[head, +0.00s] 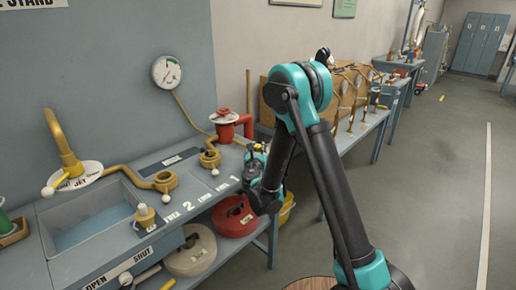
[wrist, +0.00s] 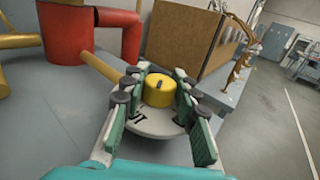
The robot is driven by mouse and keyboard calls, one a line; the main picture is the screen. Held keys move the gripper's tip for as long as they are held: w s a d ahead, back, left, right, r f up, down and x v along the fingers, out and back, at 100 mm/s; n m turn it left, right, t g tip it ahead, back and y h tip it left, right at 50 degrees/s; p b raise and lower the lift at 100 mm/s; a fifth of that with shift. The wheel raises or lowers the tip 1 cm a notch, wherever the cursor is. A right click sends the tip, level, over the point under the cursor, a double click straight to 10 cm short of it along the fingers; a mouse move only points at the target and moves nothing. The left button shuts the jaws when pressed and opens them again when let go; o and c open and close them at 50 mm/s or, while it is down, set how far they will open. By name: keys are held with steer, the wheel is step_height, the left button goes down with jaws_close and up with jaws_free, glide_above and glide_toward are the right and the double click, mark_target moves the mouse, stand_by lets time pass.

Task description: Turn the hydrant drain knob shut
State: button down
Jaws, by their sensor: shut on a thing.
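The drain knob (wrist: 158,91) is a round yellow cap with a dark mark on its top, in the middle of the wrist view. It sits above a pale round plate (wrist: 158,126) with black marks, partly hidden by my fingers. My gripper (wrist: 157,87) has its fingers on the left and right sides of the knob, shut on it. In the head view my gripper (head: 257,160) is at the bench's right end, and my arm hides most of the knob there. The red hydrant (head: 231,125) stands just left of it; it also shows in the wrist view (wrist: 112,32).
A yellow pipe (wrist: 102,67) runs up to the knob. The blue-grey bench (head: 107,265) holds a sink, brass fittings and a gauge (head: 167,72) above. Red and pale hose rolls lie below. Open floor (head: 440,180) is at the right.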

mark_target(258, 146)
steer(key=m+h, duration=0.2)
steer(key=h, duration=0.1)
steer(key=m+g+h, duration=0.1)
steer(key=m+h, duration=0.2)
steer(key=h, duration=0.1)
steer(key=shift+a+g+h, duration=0.1)
steer(key=shift+g+h, duration=0.2)
steer(key=shift+m+g+h, duration=0.3)
steer(key=shift+h, duration=0.1)
steer(key=c, duration=1.1)
jaws_free()
steer(key=shift+c, duration=0.2)
step_height(258, 146, up, 10)
